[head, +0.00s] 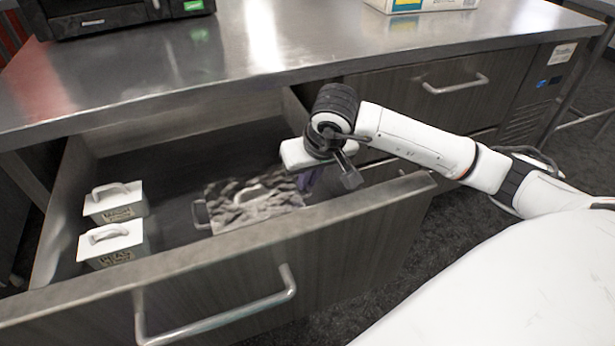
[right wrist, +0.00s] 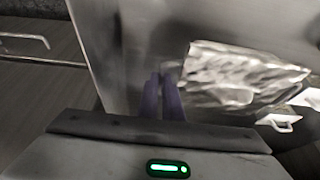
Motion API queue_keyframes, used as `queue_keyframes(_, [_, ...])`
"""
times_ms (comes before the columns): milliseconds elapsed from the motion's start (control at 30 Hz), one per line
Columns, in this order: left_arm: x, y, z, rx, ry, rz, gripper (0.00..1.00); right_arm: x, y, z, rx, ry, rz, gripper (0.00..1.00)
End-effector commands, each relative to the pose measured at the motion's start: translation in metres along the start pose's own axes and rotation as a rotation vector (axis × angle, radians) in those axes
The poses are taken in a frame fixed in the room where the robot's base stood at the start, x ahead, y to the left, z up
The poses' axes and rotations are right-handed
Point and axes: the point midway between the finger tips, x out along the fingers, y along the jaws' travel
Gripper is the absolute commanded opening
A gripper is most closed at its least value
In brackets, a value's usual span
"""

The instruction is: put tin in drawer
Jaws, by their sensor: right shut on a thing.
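The tin (head: 252,203) is a shallow grey piece with a mottled, crumpled-looking top and loop handles. It is inside the open drawer (head: 215,247), just behind the front panel. The right wrist view shows the fingers (right wrist: 162,92) close together at the near edge of the tin (right wrist: 240,75). They are shut on it, though the exact contact is blurred. I cannot tell whether the tin touches the drawer floor. My left gripper is not in view.
Two white lidded boxes (head: 114,203) (head: 112,243) stand at the drawer's left side. The drawer floor behind the tin is clear. A metal counter (head: 300,45) overhangs the back. A closed drawer (head: 440,90) is at the right.

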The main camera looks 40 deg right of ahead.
Motion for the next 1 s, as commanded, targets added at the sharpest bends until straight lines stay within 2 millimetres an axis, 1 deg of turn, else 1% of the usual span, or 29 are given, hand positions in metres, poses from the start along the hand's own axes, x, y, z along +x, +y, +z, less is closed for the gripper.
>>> queue_keyframes(167, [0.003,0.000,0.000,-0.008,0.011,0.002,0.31,0.005,0.000,0.002,0.002,0.003,-0.002,0.00])
queue_keyframes(267, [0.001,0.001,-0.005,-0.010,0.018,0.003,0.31,0.004,0.000,0.001,0.002,0.003,-0.002,0.00])
queue_keyframes(300, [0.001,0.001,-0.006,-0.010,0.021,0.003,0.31,0.005,0.000,0.002,0.001,0.000,0.000,0.09])
queue_keyframes(400, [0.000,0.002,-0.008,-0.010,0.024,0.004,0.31,0.005,0.000,0.002,0.001,0.000,0.000,0.25])
queue_keyframes(667, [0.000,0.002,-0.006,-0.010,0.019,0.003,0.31,0.005,0.000,0.002,0.001,0.000,0.000,0.25])
queue_keyframes(767, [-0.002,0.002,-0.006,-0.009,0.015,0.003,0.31,0.001,0.000,0.001,0.001,0.000,-0.001,0.25])
queue_keyframes(867, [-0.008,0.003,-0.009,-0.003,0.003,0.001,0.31,-0.009,-0.001,-0.004,0.001,0.000,-0.002,0.25])
queue_keyframes(933, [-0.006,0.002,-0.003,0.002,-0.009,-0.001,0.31,-0.019,0.000,-0.005,-0.001,0.004,0.000,0.25])
queue_keyframes(1000, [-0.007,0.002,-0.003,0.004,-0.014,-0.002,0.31,-0.035,0.000,-0.005,-0.001,0.006,0.000,0.25])
